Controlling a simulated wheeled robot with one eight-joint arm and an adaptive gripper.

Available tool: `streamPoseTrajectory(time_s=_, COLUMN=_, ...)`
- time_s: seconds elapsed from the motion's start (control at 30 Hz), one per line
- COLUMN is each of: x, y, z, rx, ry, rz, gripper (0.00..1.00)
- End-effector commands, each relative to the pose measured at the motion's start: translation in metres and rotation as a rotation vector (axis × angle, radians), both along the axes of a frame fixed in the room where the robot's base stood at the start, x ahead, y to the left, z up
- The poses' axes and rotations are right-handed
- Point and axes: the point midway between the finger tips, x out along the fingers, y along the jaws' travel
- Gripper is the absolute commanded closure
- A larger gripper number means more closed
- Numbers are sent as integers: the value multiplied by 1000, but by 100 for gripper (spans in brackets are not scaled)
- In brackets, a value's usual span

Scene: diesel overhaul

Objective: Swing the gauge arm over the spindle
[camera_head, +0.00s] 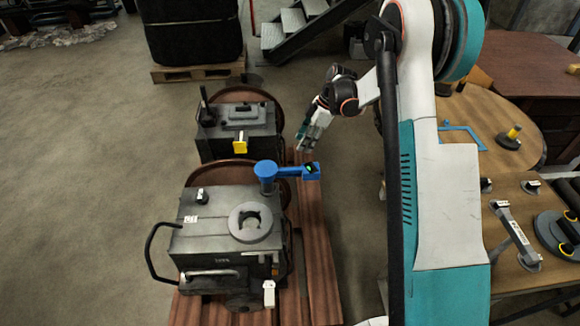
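The blue gauge arm (292,172) stands on a blue post at the back right of the nearer grey engine block (205,245). It points right, away from the block, and a small dark display with a green mark shows at its outer end. A round grey ring (250,222) with a dark centre lies on top of the block, in front of the post; it may be the spindle seat. My gripper (303,146) hangs just behind and above the outer end of the gauge arm, apart from it as far as I can see. Its fingers are small, and their opening is unclear.
A second engine block (238,128) with a yellow tag stands behind. Both rest on reddish planks (318,270). A round wooden table (475,115) and a bench with tools (515,270) stand at the right. Open floor (90,180) lies at the left.

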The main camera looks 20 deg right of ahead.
Motion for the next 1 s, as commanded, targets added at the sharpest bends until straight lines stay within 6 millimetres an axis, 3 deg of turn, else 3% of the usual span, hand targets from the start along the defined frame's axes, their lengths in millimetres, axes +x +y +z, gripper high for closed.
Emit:
streamPoseTrajectory(time_s=0.27, x=3, y=10, z=-30, rx=2, ry=-1, rz=11, gripper=63)
streamPoseTrajectory(time_s=0.7, x=9, y=41, z=-107, rx=2, ry=0, rz=8, gripper=63)
streamPoseTrajectory(time_s=1.0, x=11, y=51, z=-129, rx=2, ry=0, rz=8, gripper=63)
